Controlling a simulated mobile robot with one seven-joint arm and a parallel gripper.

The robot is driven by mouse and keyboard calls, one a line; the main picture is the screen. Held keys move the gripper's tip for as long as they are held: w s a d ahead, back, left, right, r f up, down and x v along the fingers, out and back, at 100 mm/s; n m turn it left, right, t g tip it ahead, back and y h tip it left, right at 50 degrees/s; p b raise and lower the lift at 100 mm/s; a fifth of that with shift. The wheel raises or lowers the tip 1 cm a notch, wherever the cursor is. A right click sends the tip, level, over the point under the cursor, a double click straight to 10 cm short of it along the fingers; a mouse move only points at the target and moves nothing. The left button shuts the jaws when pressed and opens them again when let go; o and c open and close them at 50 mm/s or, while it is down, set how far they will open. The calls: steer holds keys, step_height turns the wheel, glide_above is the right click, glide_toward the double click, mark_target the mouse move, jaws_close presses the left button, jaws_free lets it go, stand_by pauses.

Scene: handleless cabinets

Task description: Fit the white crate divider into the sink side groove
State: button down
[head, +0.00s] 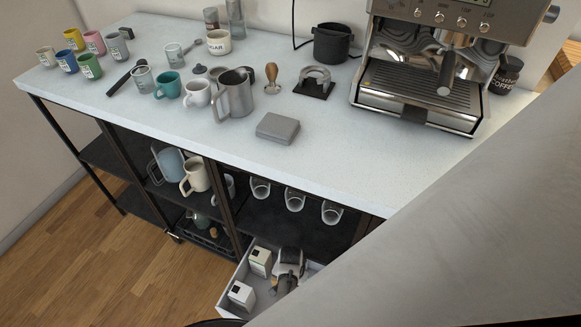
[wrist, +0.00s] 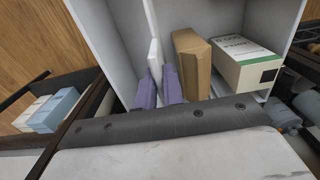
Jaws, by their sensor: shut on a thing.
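A white, thin divider panel (wrist: 155,52) stands on edge between the two purple fingertips of my gripper (wrist: 160,80) in the wrist view. The gripper is shut on it. The panel is inside a white-walled drawer or crate (wrist: 108,40); the contact of its lower edge with any groove is hidden. No sink or side groove can be identified.
A brown box (wrist: 192,62) stands close right of the fingers, with a white-green box (wrist: 240,62) beyond it. The grey counter (head: 330,160) overhangs the drawer. Mugs (head: 195,176) sit on a shelf left of it. A coffee machine (head: 430,70) stands on the counter.

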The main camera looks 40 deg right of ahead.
steer(key=shift+f+b, duration=1.7)
steer(key=shift+f, duration=0.65)
steer(key=c, duration=1.5)
jaws_free()
steer(key=shift+o, duration=0.2)
step_height(320, 180, up, 14)
steer(key=shift+f+p, duration=0.1)
steer(key=shift+p, duration=0.45)
steer(key=shift+s, duration=0.1)
